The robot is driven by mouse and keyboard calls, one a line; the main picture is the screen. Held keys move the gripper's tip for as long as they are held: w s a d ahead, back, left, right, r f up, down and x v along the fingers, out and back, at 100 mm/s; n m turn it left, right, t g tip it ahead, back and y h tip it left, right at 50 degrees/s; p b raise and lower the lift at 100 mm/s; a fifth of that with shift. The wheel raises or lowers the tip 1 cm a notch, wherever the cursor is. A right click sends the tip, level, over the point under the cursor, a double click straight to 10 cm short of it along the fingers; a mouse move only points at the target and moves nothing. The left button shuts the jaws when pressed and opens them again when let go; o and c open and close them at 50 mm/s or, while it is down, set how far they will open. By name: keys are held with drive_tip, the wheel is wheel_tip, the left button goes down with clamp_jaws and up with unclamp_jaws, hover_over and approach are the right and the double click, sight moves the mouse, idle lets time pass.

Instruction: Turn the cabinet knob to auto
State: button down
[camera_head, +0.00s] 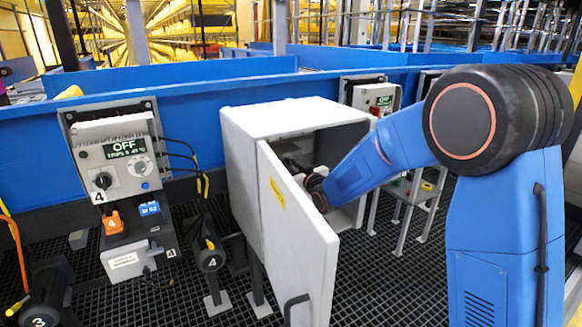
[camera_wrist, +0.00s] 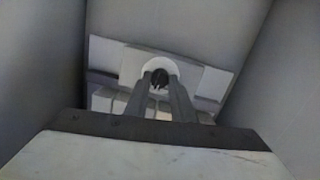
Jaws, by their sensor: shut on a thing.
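The grey cabinet (camera_head: 237,150) stands in the middle of the head view with its door (camera_head: 297,235) swung open toward me. My arm reaches into it from the right, and my gripper is mostly hidden behind the door there. In the wrist view my gripper (camera_wrist: 160,84) points at the back of the cabinet. Its two fingers are closed on a small black knob (camera_wrist: 159,76). The knob sits on a round white plate (camera_wrist: 146,67) on a light panel. Any position labels around the knob are too small to read.
A control box (camera_head: 112,150) with a display reading OFF hangs left of the cabinet, with cables beside it. The open door stands close to my arm's left side. The cabinet walls (camera_wrist: 45,75) enclose my gripper. A blue conveyor rail (camera_head: 190,75) runs behind.

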drive_tip(key=shift+d+m+g+y, duration=0.1)
drive_tip(key=shift+m+g+y, duration=0.3)
drive_tip(key=shift+m, duration=3)
drive_tip(key=c, duration=1.5)
unclamp_jaws()
drive_tip(key=v, duration=1.7)
drive_tip(key=shift+s+d, duration=0.1)
drive_tip(key=shift+s, duration=0.05)
